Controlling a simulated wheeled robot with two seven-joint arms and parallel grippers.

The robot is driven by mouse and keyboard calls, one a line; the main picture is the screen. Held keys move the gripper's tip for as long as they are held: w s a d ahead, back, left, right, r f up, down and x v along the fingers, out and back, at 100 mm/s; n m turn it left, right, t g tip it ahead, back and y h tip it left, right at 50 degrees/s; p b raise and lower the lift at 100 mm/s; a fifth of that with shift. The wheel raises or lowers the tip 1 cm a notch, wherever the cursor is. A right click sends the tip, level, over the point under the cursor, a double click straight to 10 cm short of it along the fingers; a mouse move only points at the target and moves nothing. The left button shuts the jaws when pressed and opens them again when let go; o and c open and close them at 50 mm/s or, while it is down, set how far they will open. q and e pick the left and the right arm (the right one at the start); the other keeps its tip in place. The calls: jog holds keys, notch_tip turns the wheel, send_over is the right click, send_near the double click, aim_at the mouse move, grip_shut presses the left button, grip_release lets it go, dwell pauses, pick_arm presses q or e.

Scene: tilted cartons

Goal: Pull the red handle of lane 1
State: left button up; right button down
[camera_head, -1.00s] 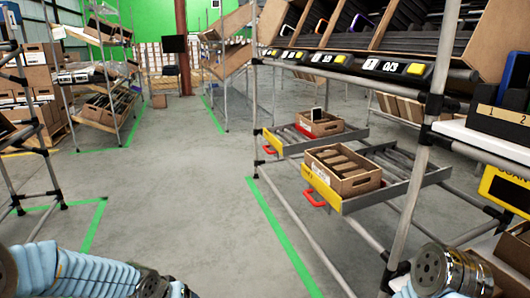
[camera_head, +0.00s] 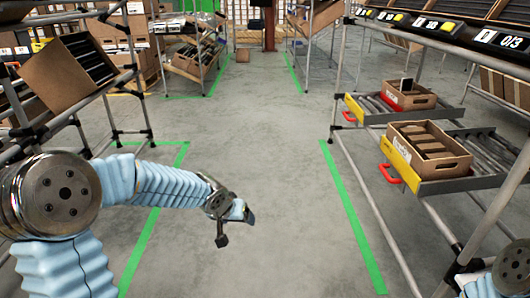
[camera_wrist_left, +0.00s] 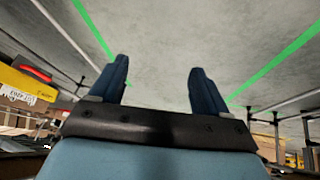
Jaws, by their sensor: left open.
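Two red handles sit on the fronts of two yellow-faced sliding trays at right in the head view: a nearer handle (camera_head: 389,174) and a farther handle (camera_head: 349,117). The lane numbers on the yellow faces are too small to read. One red handle (camera_wrist_left: 35,74) shows at the left edge of the left wrist view. My left gripper (camera_head: 237,228) is open and empty over the floor aisle, left of both handles and well apart from them. Its spread fingers also show in the wrist view (camera_wrist_left: 160,82). My right gripper is out of view.
The nearer tray holds a carton (camera_head: 428,147) with brown items; the farther holds another carton (camera_head: 408,94). A rack upright (camera_head: 484,215) stands at right. A tilted carton (camera_head: 68,72) sits on the left rack. The floor between the green lines (camera_head: 352,215) is clear.

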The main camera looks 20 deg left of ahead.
pick_arm(q)
jog(key=s+d+f+g+h+p, duration=0.3)
jog(key=s+d+f+p, duration=0.1)
jog(key=s+d+f, duration=0.55)
jog(key=s+d+f+g+p, duration=0.2)
jog(key=s+d+f, duration=0.3)
jog(key=s+f, duration=0.4)
jog(key=s+p, duration=0.1)
jog(key=s, duration=0.3)
jog(key=shift+p, duration=0.3)
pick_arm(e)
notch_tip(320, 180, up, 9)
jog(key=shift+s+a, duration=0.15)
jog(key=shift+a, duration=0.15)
